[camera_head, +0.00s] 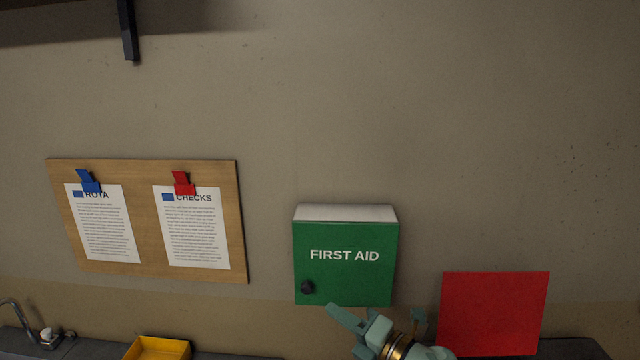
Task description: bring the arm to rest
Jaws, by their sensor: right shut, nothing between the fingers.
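My right gripper (345,316) shows at the bottom edge, right of centre, with its pale green fingers pointing up and left. It is shut and holds nothing. Its tip is just below the lower edge of the green first aid box (345,273) in the picture; I cannot tell whether they touch. Most of the right arm is below the frame. My left gripper is not in view.
A cork board (143,220) with two clipped sheets hangs on the left wall. A red panel (494,312) is right of the gripper. A yellow tray (158,349) and a tap (22,318) are at the lower left. A dark bracket (128,30) hangs above.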

